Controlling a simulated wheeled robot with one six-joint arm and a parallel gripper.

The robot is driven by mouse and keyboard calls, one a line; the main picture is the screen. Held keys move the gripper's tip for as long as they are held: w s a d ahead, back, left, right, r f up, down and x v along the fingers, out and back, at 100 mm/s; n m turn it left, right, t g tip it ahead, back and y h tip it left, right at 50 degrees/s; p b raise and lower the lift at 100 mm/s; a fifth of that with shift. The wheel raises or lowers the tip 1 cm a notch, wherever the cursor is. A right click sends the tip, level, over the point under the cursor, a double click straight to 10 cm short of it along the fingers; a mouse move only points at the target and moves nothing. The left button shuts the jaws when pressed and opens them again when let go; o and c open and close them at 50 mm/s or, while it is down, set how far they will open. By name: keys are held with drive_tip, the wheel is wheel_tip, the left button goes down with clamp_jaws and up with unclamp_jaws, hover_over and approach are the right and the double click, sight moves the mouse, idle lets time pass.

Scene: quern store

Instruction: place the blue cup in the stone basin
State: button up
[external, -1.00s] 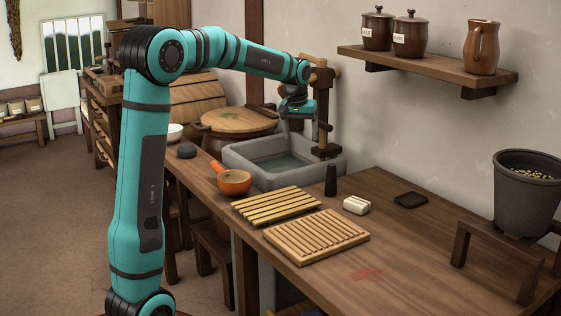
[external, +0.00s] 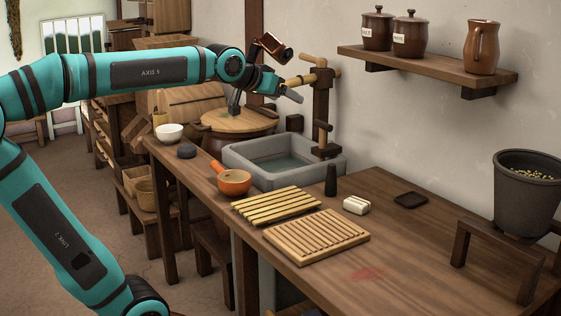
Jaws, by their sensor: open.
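The stone basin (external: 240,166) is a grey rectangular trough set into the wooden counter, with greenish water showing inside. I cannot make out a blue cup in the external view; part of the basin floor is hidden by its near wall. My gripper (external: 266,101) is open and appears empty. It is raised above the back left of the basin, in front of the barrel and left of the wooden tap post, apart from the basin.
A wooden tap post (external: 321,105) rises at the basin's back right. An orange pan (external: 235,184), a slatted rack (external: 275,206), a ridged board (external: 316,238), a dark bottle (external: 331,180) and a soap block (external: 356,205) crowd the near side. A white bowl (external: 169,132) stands left. The front counter is mostly clear.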

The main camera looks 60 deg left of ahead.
drive_tip(key=s+d+r+m+t, duration=0.1)
drive_tip(key=s+d+r+t, duration=0.1)
drive_tip(key=s, duration=0.5)
drive_tip(key=s+d+r+m+t+h, duration=0.1)
drive_tip(key=s+d+r+t, duration=0.1)
drive_tip(key=s, duration=0.6)
drive_tip(key=shift+s+d+m+t+h, duration=0.35)
drive_tip(key=shift+d+t, duration=0.45)
drive_tip(key=shift+d, duration=0.6)
